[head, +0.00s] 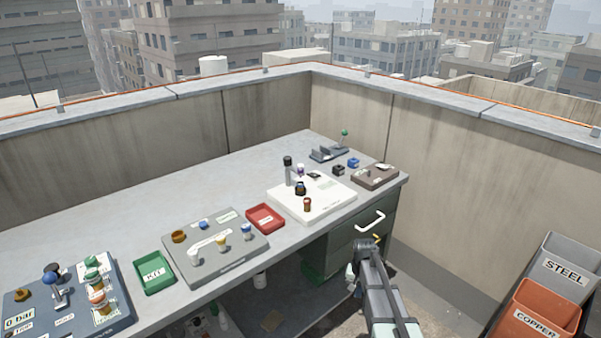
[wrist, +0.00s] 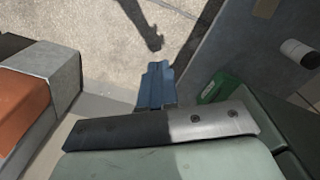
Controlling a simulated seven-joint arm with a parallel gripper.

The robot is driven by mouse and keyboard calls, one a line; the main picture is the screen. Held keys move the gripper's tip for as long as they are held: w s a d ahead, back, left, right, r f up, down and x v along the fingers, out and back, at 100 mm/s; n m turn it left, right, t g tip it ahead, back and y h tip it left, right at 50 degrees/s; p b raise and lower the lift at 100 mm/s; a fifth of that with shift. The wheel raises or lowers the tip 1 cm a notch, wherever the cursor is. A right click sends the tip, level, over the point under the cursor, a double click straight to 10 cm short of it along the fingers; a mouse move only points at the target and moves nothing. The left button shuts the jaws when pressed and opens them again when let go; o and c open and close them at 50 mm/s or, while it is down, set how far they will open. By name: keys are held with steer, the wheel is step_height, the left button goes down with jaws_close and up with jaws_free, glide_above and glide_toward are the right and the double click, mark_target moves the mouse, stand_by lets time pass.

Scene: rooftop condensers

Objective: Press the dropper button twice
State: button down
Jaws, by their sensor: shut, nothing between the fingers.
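A white tray (head: 330,199) sits toward the right end of the grey bench in the head view. On it stand a grey post with a black top (head: 288,166), a dark bottle (head: 300,188) and a small brown-orange bottle (head: 307,205). I cannot tell which part is the dropper button; no label for it is readable. My gripper (head: 368,242) is shut and empty, in front of the bench near the white drawer handle, away from the tray. In the wrist view its shut fingers (wrist: 157,84) point over the floor, and the tray is out of view.
The drawer handle (head: 370,221) juts out beside my gripper. A red tray (head: 265,218), a grey board (head: 216,247) and a green KIT tray (head: 154,272) line the bench. Steel (head: 566,266) and copper (head: 537,310) bins stand at right. The bench's back left is clear.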

steer(key=w+a+r+t, duration=0.2)
steer(key=w+r, duration=0.8)
steer(key=r, duration=0.2)
step_height(320, 180, up, 37)
steer(key=m+t+y, duration=0.2)
steer(key=t+y, duration=0.1)
steer(key=t, duration=0.4)
glide_above(302, 166)
steer(key=shift+w, duration=0.1)
steer(key=shift+f, duration=0.1)
steer(key=shift+f, duration=4.35)
steer(key=shift+f, duration=0.15)
steer(key=shift+f, duration=0.3)
